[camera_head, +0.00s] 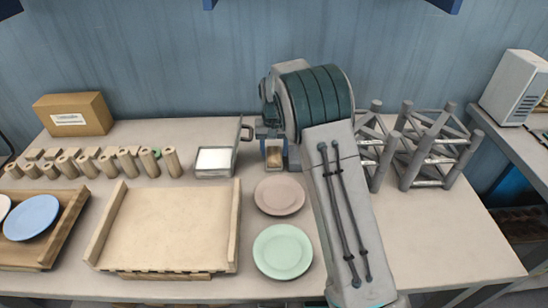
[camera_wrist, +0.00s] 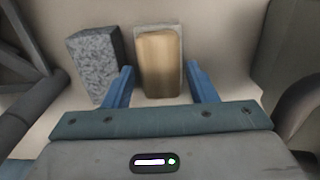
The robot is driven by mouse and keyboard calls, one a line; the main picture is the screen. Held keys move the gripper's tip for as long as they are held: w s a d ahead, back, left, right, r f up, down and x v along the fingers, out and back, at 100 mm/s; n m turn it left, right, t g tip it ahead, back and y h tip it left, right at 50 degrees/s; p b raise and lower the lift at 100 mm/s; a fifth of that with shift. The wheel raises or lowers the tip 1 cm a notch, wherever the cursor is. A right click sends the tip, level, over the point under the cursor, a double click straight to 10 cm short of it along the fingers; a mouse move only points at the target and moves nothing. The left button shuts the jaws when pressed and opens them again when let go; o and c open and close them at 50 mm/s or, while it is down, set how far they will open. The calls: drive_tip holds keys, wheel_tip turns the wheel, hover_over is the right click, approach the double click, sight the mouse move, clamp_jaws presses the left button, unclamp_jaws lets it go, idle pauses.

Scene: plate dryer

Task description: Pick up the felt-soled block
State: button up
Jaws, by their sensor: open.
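The felt-soled block is most likely the tan wooden block (camera_wrist: 160,62) with a pale grey layer showing round its edge. In the wrist view it lies between the two blue fingers of my gripper (camera_wrist: 160,78), which is open, with gaps on both sides. I cannot tell how high the fingertips are above the table. In the head view a small tan block (camera_head: 274,158) shows below my gripper (camera_head: 273,146), in front of the wall side of the table. The arm hides part of this area.
A grey speckled block (camera_wrist: 93,62) stands close to the left finger in the wrist view. A metal tray with a white pad (camera_head: 214,160) is left of my gripper. A pinkish plate (camera_head: 279,195), a green plate (camera_head: 283,252) and grey racks (camera_head: 435,150) are nearby.

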sight(274, 153)
drive_tip(key=shift+f, duration=1)
drive_tip(key=c, duration=0.8)
drive_tip(key=shift+o, duration=0.2)
drive_tip(key=shift+r, duration=0.1)
wheel_tip(274, 153, up, 10)
drive_tip(key=shift+f+b, duration=0.1)
drive_tip(key=shift+b, duration=0.2)
